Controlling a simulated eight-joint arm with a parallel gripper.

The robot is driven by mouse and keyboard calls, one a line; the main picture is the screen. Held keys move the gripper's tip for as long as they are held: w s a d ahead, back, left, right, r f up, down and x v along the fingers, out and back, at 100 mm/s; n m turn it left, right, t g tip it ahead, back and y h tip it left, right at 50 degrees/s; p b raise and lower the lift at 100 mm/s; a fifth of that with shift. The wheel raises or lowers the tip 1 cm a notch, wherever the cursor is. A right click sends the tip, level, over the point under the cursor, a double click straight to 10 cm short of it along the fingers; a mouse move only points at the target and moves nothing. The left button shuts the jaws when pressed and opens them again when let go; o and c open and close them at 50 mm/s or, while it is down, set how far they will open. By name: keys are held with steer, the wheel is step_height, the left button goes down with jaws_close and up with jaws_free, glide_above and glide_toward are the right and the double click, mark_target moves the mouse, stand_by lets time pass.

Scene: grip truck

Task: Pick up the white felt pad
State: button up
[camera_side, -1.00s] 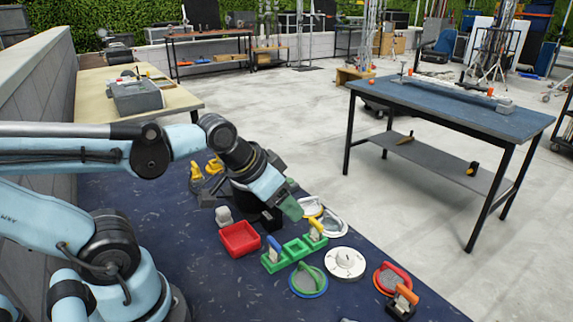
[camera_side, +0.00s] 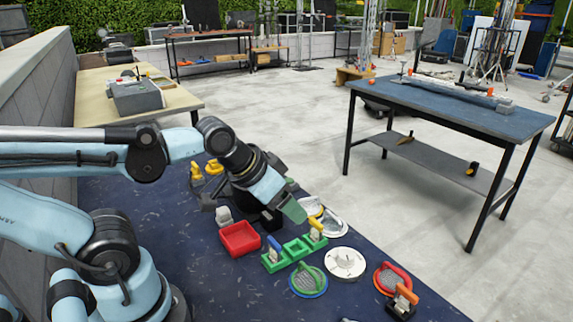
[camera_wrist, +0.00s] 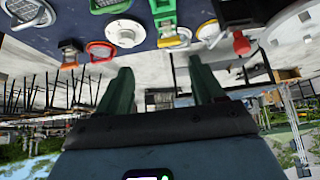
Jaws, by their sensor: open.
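A white round disc (camera_side: 345,263) with a small raised grip in its middle lies flat on the dark blue bench. It looks like the white felt pad, and also shows in the wrist view (camera_wrist: 126,33). My gripper (camera_side: 293,209) is above the bench, up and left of the disc in the side view and apart from it. In the wrist view its two green fingers (camera_wrist: 160,68) are spread with nothing between them.
Near the disc are a green holder (camera_side: 293,251), a green-and-blue ring tool (camera_side: 308,281), a red-rimmed tool (camera_side: 391,278) and pale pads (camera_side: 333,226). A red tray (camera_side: 240,239) is further left. A separate blue-topped table (camera_side: 450,103) stands across the floor.

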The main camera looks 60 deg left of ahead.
steer(key=g, duration=0.7)
glide_toward(225, 209)
steer(key=shift+a+f, duration=0.1)
steer(key=shift+f, duration=5.25)
steer(key=c, duration=1.2)
steer(key=shift+r, duration=0.1)
